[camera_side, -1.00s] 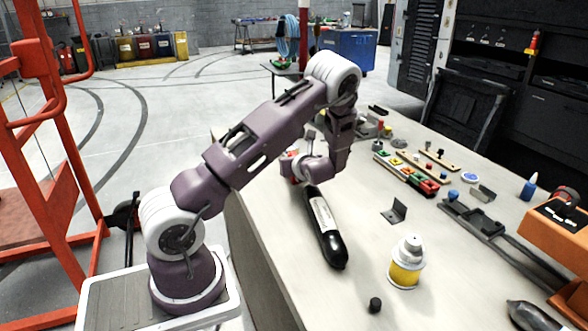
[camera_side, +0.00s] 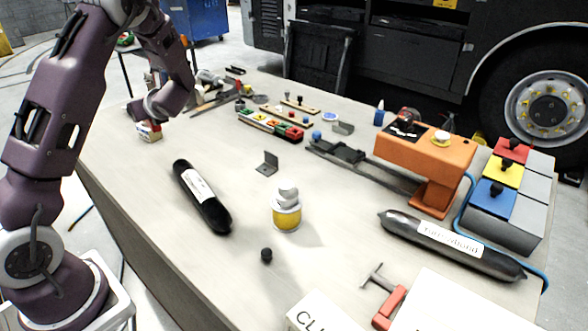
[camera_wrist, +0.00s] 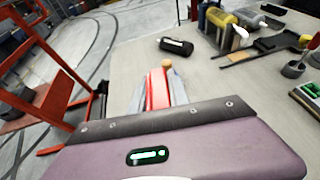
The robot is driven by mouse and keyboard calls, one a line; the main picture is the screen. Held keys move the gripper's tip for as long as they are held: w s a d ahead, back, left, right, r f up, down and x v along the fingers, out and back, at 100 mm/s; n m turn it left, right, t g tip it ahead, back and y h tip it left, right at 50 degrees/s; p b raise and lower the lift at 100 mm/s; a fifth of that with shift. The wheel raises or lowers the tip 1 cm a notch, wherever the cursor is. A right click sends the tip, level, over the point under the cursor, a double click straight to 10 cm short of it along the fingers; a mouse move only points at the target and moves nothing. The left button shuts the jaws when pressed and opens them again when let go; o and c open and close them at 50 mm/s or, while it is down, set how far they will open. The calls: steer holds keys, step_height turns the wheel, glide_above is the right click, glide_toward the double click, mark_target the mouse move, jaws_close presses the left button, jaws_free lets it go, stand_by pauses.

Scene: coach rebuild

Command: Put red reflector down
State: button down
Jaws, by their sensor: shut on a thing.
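In the wrist view my gripper (camera_wrist: 159,82) is shut on the red reflector (camera_wrist: 157,91), a long red strip between two grey fingers. A small orange round thing (camera_wrist: 167,64) shows just beyond its far end. In the side view my gripper (camera_side: 149,131) is low over the left edge area of the workbench (camera_side: 140,185), and small red and white parts show at its fingers. The reflector's underside is hidden, and I cannot tell whether it touches the bench.
A black cylinder (camera_wrist: 176,46) lies ahead of the fingers. Colored blocks (camera_side: 270,124) and an orange machine (camera_side: 424,158) are farther right.

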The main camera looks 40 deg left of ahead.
steer(key=w+d+r+m+t+h, duration=0.3)
steer(key=w+d+m+t, duration=0.5)
steer(key=w+d, duration=1.05)
steer(key=w+d+r+m+t+h, duration=0.25)
steer(key=d+m+h, duration=0.2)
steer(key=d, duration=1.05)
steer(key=w+d+r+m+t+h, duration=0.1)
steer(key=w+d+r+m+h, duration=0.4)
steer(key=d, duration=0.9)
steer(key=shift+n+h, duration=0.45)
steer(key=shift+n, duration=0.1)
steer(key=f, duration=0.5)
steer(key=s+f, duration=0.1)
steer(key=f, duration=0.4)
steer(key=s+d+f, duration=0.1)
steer(key=f, duration=0.5)
steer(key=shift+s, duration=0.1)
steer(key=shift+f, duration=2.15)
